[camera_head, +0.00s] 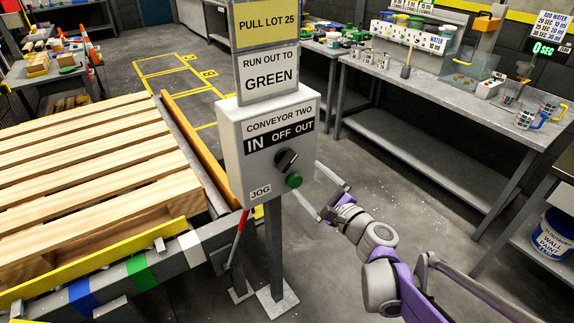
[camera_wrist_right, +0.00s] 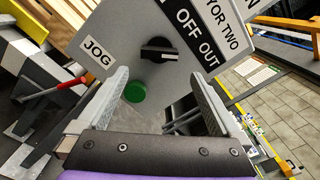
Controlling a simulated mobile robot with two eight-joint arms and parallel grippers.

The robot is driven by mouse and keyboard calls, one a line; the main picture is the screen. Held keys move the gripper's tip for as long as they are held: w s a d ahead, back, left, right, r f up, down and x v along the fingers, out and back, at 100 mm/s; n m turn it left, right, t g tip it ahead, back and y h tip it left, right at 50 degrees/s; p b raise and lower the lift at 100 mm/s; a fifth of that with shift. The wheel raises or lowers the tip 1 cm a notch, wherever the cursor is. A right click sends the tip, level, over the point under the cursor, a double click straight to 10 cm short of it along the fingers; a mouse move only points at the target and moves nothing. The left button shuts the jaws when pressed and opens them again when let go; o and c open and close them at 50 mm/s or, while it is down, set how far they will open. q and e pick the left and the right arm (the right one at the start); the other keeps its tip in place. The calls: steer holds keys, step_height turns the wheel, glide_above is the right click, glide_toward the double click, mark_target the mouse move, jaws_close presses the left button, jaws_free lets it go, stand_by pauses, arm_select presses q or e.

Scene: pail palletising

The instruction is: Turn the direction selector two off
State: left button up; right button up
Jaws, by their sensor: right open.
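The black direction selector (camera_head: 286,160) is on the front of the grey conveyor two box (camera_head: 233,135), below the label IN OFF OUT. Its bar is tilted, with the upper end leaning right toward OUT. It also shows in the right wrist view (camera_wrist_right: 158,50). The green jog button (camera_head: 293,180) sits just below it, and it also shows in the right wrist view (camera_wrist_right: 134,91). My right gripper (camera_head: 307,178) is open and empty, in front of the box's lower right. In the right wrist view its fingers (camera_wrist_right: 158,76) stand apart, short of the selector. My left gripper is not in view.
A post (camera_head: 273,240) carries the box. A conveyor with a wooden pallet (camera_head: 90,160) and a yellow rail is on the left. A long grey bench (camera_head: 440,88) stands at the back right, and a paint pail (camera_head: 553,235) is on a shelf at the right.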

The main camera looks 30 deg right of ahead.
mark_target(291, 164)
steer(key=w, duration=0.9)
steer(key=shift+w+a, duration=0.25)
steer(key=shift+a, duration=0.15)
steer(key=c, duration=1.2)
